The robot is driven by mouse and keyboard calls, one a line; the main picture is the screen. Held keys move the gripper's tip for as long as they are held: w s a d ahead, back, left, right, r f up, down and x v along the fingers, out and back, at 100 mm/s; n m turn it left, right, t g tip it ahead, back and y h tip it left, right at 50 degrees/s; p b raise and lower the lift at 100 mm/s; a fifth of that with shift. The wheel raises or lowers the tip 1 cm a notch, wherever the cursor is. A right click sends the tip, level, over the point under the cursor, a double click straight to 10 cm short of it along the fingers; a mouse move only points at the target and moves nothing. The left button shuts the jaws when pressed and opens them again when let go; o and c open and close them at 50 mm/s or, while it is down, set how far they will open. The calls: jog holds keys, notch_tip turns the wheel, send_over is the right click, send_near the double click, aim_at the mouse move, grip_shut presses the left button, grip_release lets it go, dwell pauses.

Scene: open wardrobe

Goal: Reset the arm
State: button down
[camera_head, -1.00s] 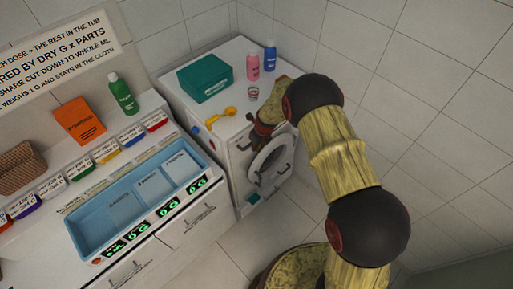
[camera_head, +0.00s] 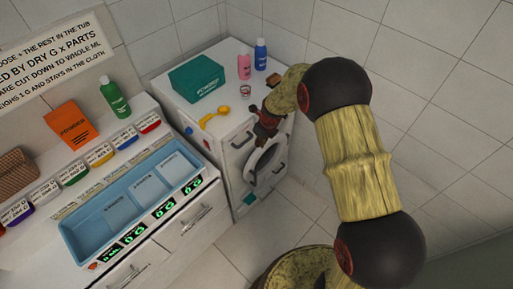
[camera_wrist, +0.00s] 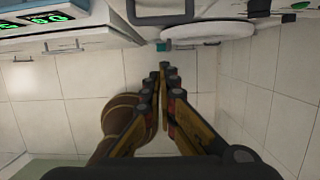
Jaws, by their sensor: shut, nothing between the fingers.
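My arm reaches from the lower right of the head view over the floor toward the front of the washing machine (camera_head: 237,150). My gripper (camera_head: 258,141) hangs in front of the machine's top edge, near its round door (camera_head: 266,163). In the wrist view my gripper (camera_wrist: 166,70) has its fingertips together with nothing between them. The door (camera_wrist: 197,30) shows at the top of the wrist view, standing open. I cannot tell from the head view how far the gripper is from it.
A teal box (camera_head: 197,78), yellow scoop (camera_head: 215,115), pink bottle (camera_head: 244,66), blue bottle (camera_head: 261,54) and small cup (camera_head: 245,91) stand on the machine. Left are a counter with a blue tray (camera_head: 75,246), labelled bins, an orange pack (camera_head: 70,125) and a green bottle (camera_head: 115,98). Open floor lies below.

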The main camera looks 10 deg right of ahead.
jog(key=shift+s+d+r, duration=0.1)
jog(key=shift+d+r, duration=0.05)
jog(key=shift+r, duration=0.5)
